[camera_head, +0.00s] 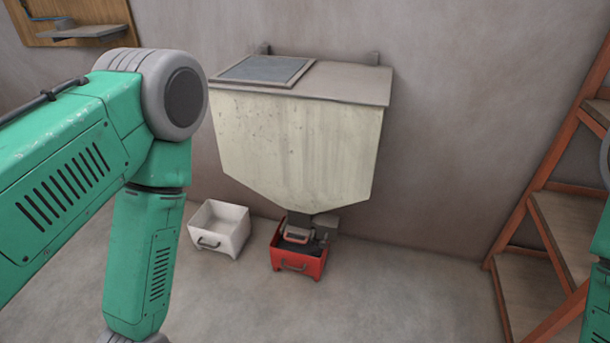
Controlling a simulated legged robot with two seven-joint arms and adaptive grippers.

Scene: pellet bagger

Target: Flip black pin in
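A pellet hopper (295,145) with a cream, funnel-shaped body hangs on the wall. Its outlet (298,222) with a small mechanism ends above a red bin (298,265), which holds dark contents. I cannot make out a black pin at this size; it may be part of the outlet mechanism or hidden. My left arm comes in from the left and bends downward, with its gripper below the frame. Only a sliver of my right arm shows at the right edge, and its gripper is out of view.
A white, seemingly empty bin (219,229) with a handle stands on the floor left of the red bin. Wooden steps with an orange frame (540,215) stand at the right. The floor in front of the bins is clear.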

